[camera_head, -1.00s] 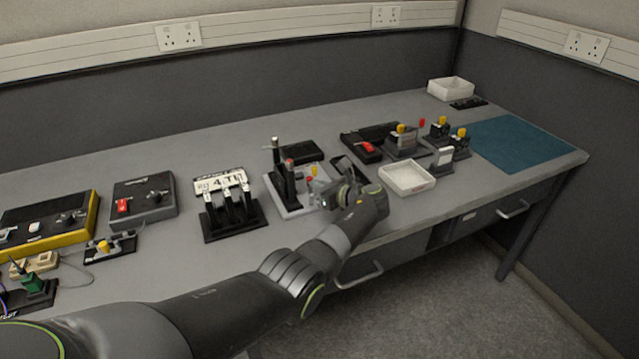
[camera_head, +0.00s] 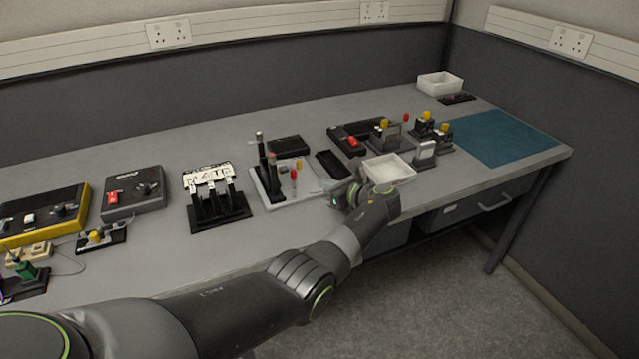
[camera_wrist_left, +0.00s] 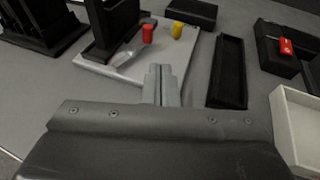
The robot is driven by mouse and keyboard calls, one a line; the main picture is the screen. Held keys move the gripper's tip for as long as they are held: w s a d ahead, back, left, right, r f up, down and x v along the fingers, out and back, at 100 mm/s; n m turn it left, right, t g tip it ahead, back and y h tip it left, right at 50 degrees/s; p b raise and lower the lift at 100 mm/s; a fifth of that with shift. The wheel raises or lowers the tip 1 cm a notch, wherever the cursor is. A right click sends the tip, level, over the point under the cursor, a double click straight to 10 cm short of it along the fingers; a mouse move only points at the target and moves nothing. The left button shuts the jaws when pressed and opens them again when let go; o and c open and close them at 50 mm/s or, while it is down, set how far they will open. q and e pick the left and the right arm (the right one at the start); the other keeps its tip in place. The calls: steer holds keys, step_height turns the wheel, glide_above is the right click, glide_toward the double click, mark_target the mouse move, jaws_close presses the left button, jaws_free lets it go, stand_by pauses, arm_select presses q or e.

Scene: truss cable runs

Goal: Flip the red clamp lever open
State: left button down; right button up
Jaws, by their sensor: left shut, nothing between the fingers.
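A pale grey plate (camera_head: 268,193) on the bench carries two tall black posts and short coloured handles. The red clamp lever (camera_head: 293,176) stands up from the plate; its red grip also shows in the left wrist view (camera_wrist_left: 148,34), with a metal piece beside it. A yellow grip (camera_wrist_left: 178,30) stands just right of it. My left gripper (camera_head: 334,195) is shut and empty, at the plate's right front side. In the left wrist view its closed fingertips (camera_wrist_left: 160,72) point at the plate's near edge, apart from the red grip. My right gripper is out of view.
A black tray (camera_wrist_left: 229,70) lies right of the plate, and a white open box (camera_head: 390,170) stands further right. A black lever bank (camera_head: 218,208) stands left of the plate. A black box (camera_head: 287,145) sits behind. Bare bench lies in front.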

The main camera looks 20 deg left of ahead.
arm_select(q)
steer(key=shift+s+d+r, duration=0.1)
steer(key=shift+d+r, duration=0.05)
steer(key=shift+d, duration=0.45)
steer(key=d, duration=0.1)
steer(key=d+r, duration=0.1)
steer(key=d, duration=0.1)
steer(key=shift+s+d+r, duration=0.15)
steer(key=shift+s+d, duration=0.15)
steer(key=shift+d, duration=0.05)
steer(key=shift+d+r+b, duration=0.1)
steer(key=shift+d+b, duration=0.1)
steer(key=shift+b, duration=0.1)
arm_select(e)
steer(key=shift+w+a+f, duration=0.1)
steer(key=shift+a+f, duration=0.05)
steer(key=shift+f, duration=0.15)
arm_select(q)
steer(key=shift+s, duration=0.1)
